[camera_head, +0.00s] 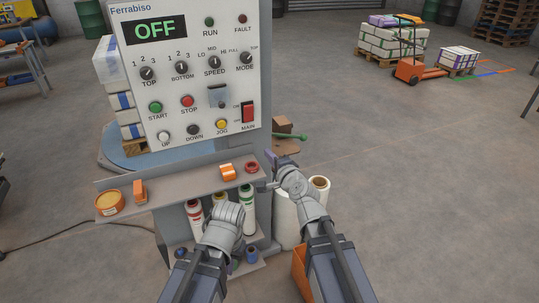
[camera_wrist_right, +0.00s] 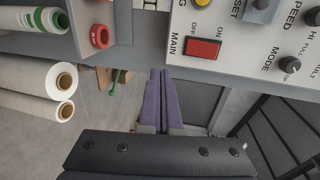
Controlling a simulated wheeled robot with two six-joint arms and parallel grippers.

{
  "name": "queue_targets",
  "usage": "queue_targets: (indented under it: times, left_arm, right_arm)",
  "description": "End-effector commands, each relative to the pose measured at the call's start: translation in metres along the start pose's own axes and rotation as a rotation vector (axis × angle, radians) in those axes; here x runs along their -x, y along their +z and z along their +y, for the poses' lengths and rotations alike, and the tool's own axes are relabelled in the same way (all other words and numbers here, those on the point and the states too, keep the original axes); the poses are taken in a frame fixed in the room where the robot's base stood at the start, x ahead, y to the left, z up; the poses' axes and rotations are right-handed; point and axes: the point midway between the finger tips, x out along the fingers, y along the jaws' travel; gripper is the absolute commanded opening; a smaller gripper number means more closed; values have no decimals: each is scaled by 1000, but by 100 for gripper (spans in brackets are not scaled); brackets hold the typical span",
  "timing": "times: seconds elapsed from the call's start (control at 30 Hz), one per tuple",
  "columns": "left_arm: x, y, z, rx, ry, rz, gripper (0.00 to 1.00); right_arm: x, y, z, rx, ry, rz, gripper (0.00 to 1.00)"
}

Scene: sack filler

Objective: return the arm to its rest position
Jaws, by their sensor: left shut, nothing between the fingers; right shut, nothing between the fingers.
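My right arm reaches up in the head view, and its gripper (camera_head: 280,161) is at the right end of the shelf, below the control panel (camera_head: 195,75). In the right wrist view the two purple fingers of this gripper (camera_wrist_right: 159,100) lie together, empty, below the red MAIN switch (camera_wrist_right: 202,48). They look apart from the panel. My left gripper (camera_head: 228,212) is in front of the shelf, by the white tubes. It is shut and its fingertips are hard to make out. The panel display reads OFF.
White film rolls (camera_head: 287,222) stand beside my right arm. Open floor lies to the right, with an orange pallet truck (camera_head: 408,70) far back.

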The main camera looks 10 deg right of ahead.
Motion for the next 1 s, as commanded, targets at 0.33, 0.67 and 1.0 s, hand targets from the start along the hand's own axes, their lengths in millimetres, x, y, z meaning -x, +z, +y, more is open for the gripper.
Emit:
queue_targets:
  times: [0.33, 0.67, 1.0]
  left_arm:
    - [6, 0, -1, 0, 0, 0, 0]
    - [30, 2, -3, 0, 0, 0, 0]
    - [42, 2, -4, 0, 0, 0, 0]
  right_arm:
    - [4, 36, 17, 152, 97, -112, 0]
    - [96, 127, 138, 943, 659, -693, 0]
    - [200, 102, 177, 1339, 1116, -1063, 0]
